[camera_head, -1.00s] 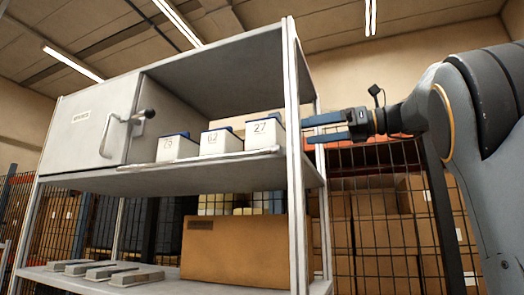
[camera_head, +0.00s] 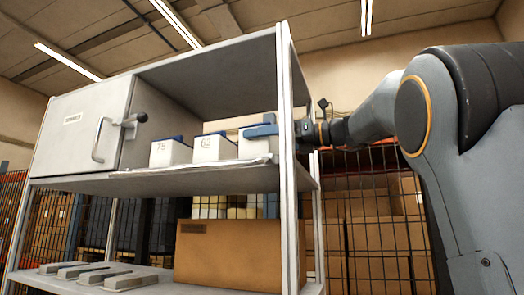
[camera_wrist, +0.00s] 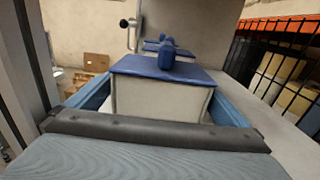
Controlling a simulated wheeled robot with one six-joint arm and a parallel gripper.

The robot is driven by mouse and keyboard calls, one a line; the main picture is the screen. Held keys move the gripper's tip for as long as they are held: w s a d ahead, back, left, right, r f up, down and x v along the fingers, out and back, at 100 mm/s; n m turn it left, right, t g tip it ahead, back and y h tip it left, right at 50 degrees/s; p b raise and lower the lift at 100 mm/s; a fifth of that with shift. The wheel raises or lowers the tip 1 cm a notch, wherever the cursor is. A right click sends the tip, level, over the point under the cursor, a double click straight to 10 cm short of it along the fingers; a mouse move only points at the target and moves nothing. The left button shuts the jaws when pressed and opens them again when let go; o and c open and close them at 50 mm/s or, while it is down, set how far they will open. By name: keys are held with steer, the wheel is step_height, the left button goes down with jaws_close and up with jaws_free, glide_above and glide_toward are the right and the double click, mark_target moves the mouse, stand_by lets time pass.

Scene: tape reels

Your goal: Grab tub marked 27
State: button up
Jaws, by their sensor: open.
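Three white tubs with blue lids stand in a row on the upper shelf. The left tub (camera_head: 170,152) reads 75 and the middle tub (camera_head: 213,149) reads 62. The right tub (camera_head: 252,149) read 27 a second ago; a finger now covers its number. My gripper (camera_head: 262,131) reaches in from the right at this tub, with a blue finger across its front. In the wrist view the near tub (camera_wrist: 160,103), with a blue lid and knob, stands between my open blue fingers (camera_wrist: 158,98). Whether they touch it I cannot tell.
The shelf's front right post (camera_head: 289,180) stands just in front of my wrist. A closed grey cabinet door (camera_head: 82,128) with a handle is left of the tubs. A cardboard box (camera_head: 228,255) and several grey blocks (camera_head: 130,282) lie on the lower shelf.

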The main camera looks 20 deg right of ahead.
steer(key=shift+w+a, duration=0.3)
steer(key=shift+a, duration=0.1)
steer(key=c, duration=0.8)
